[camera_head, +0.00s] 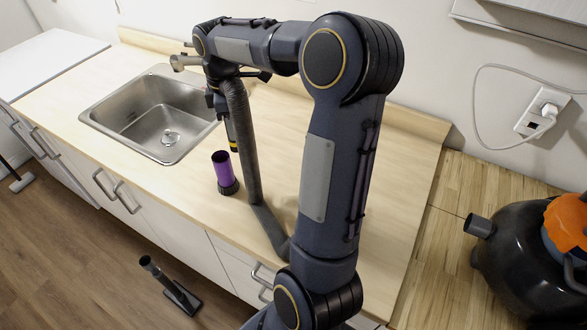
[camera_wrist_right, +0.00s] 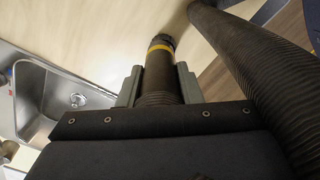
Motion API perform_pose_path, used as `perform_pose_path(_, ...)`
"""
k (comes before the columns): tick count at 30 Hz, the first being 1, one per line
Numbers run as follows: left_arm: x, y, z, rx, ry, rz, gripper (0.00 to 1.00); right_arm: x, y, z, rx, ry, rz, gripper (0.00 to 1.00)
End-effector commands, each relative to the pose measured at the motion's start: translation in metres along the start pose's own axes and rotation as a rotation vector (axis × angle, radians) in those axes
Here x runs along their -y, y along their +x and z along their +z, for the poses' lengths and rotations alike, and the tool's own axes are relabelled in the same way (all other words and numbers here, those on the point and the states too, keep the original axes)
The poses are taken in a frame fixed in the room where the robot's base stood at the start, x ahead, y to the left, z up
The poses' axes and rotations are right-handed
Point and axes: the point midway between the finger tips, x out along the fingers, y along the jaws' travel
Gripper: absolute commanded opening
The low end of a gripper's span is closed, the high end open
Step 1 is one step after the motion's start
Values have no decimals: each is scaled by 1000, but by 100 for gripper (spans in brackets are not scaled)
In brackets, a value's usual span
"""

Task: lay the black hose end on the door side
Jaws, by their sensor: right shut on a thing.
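The black hose shows in the head view as a ribbed grey-black tube (camera_head: 240,130) that hangs from my right gripper to the counter and bends toward the front edge behind my arm. Its end (camera_head: 233,135), with a yellow band, points down above the counter, right of the sink. In the right wrist view the hose end (camera_wrist_right: 159,62) sits between the two grey fingers of my right gripper (camera_wrist_right: 160,86), which is shut around it. Another stretch of the hose (camera_wrist_right: 250,75) passes at the right. My left gripper is not in view. I cannot tell which side is the door side.
A purple tube with a black base (camera_head: 224,174) stands on the counter (camera_head: 165,185) close to the hose. The steel sink (camera_head: 150,112) is to the left. A black vacuum body (camera_head: 515,250) stands at the right. A floor nozzle (camera_head: 180,296) lies on the floor below the cabinets.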

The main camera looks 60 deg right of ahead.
Motion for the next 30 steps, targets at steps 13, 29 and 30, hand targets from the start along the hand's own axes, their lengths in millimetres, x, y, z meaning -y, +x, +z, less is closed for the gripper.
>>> perform_pose_path(13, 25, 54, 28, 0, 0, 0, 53, 49, 20, 171, 4, 74, 4, 9)
perform_pose_path(29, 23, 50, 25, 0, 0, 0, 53, 30, 36, 214, -4, 73, -6, 9)
perform_pose_path(30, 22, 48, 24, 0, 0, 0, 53, 20, 41, 217, -4, 72, -6, 9)
